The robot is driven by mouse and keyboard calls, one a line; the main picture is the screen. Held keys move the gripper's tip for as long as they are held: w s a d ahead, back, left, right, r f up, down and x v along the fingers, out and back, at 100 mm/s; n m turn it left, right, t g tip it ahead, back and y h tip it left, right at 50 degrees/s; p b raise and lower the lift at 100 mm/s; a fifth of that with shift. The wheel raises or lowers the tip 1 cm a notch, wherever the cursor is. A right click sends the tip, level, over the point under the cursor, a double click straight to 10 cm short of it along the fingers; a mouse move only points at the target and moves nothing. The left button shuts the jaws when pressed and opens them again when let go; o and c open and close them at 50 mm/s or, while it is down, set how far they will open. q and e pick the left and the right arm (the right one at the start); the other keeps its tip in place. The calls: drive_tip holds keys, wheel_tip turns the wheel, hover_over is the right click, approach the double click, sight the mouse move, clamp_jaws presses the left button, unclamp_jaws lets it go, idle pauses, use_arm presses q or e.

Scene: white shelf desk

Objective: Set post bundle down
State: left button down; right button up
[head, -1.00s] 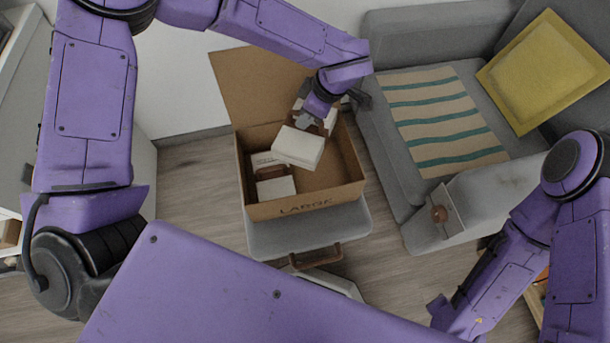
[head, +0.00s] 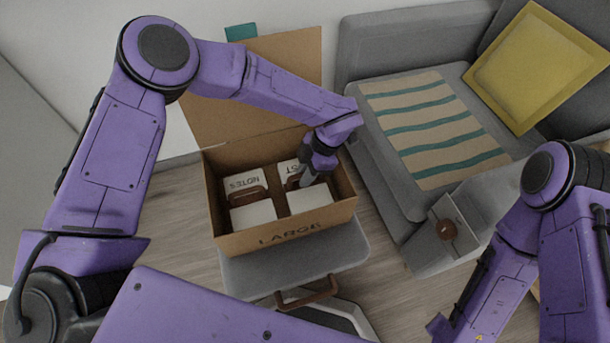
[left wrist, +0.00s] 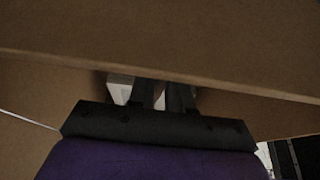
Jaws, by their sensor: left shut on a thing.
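The post bundle (head: 310,199) is a white block with a brown band, and letters ending in "ST" show on its far part. It is inside the open cardboard box marked LARGE (head: 300,235), in the right half. My left gripper (head: 298,182) reaches down into the box and is shut on the bundle's brown band. In the left wrist view the gripper (left wrist: 160,95) is mostly hidden by brown cardboard, with a little white beside the fingers. I cannot tell whether the bundle touches the box floor. My right arm shows at the right; its gripper cannot be made out clearly.
A similar white bundle marked NOTES (head: 250,216) lies in the box's left half. The box stands on a grey stool (head: 345,252). A grey sofa (head: 360,60) with a striped throw (head: 430,125) and yellow cushion (head: 545,65) is at the right.

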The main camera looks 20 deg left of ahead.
use_arm(q)
drive_tip(key=c, duration=1.1)
unclamp_jaws()
drive_tip(key=shift+o, duration=0.2)
drive_tip(key=shift+r, duration=0.1)
drive_tip(key=p+v, duration=0.3)
drive_tip(key=v, duration=0.9)
drive_tip(key=shift+s+a, duration=0.1)
